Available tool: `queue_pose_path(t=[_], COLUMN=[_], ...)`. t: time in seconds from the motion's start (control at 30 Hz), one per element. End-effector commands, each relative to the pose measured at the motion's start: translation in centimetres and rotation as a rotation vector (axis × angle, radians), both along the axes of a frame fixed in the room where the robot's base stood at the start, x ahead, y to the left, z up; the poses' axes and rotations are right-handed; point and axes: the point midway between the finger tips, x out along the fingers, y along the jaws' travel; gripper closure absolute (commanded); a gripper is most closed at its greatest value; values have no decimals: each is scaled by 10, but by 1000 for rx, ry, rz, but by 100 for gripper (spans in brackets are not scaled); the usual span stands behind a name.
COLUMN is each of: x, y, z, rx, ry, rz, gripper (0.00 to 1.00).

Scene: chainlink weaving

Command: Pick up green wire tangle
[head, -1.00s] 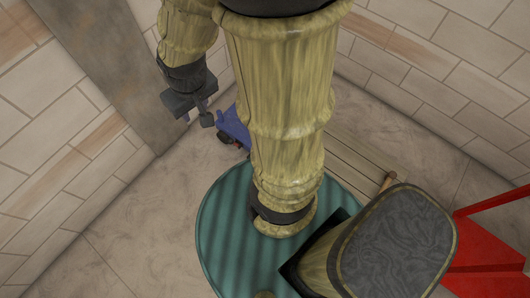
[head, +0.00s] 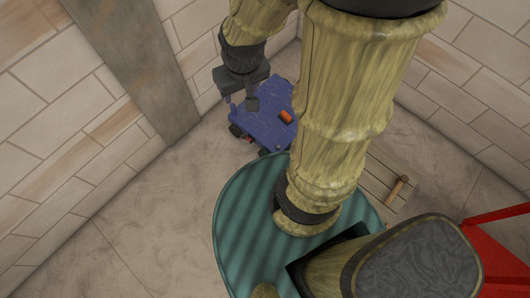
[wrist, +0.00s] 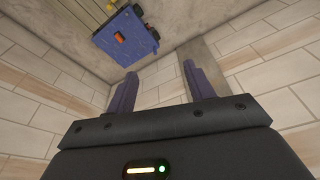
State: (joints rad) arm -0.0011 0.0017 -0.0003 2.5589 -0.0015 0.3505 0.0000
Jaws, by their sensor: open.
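I cannot make out a green wire tangle in either view. My gripper (head: 240,103) hangs at the upper middle of the head view, in front of a blue wheeled cart, with its fingers apart. In the wrist view its two fingers (wrist: 162,88) stand wide apart with nothing between them, only wall behind. My own arm covers much of the middle of the head view and may hide things behind it.
The blue cart (head: 268,127) carries a small orange item (head: 286,116); the cart also shows in the wrist view (wrist: 122,38). A wooden slatted platform (head: 378,180) lies right of my arm. A red object (head: 503,262) stands at lower right. Floor at left is bare; brick walls enclose.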

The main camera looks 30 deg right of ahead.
Motion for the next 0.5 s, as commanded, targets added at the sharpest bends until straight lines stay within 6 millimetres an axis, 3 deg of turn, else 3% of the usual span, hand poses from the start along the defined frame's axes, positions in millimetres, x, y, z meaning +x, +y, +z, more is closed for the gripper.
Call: queue_pose_path(t=[0.17,0.27,0.5], x=[6,14,34], y=[2,4,9], z=[-33,-70,-175], rx=[-20,-46,-145], ry=[40,86,225], rz=[45,99,274], gripper=[45,45,45])
